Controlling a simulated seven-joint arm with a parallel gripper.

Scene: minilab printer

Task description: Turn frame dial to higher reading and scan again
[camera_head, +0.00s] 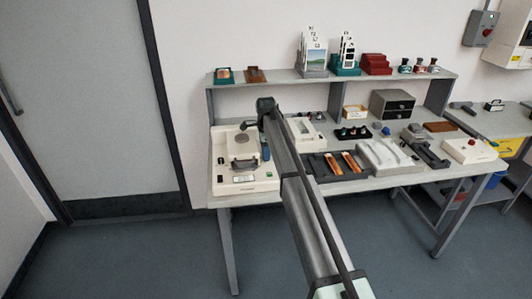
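A cream-white machine (232,187) stands at the left end of the bench, with a grey plate and dark fittings on top and a small label on its front. My arm reaches up from the bottom of the picture to the bench. My gripper (249,125) is at its far end, over the back right part of this machine. The fingers are small and dark, and I cannot tell whether they touch anything. I cannot make out a frame dial or any reading at this size. A second cream-white device (303,130) stands just right of my arm, partly hidden by it.
A dark tray (322,175) with orange film strips (351,161) lies right of my arm. A shelf (280,76) with card holders runs above the bench.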

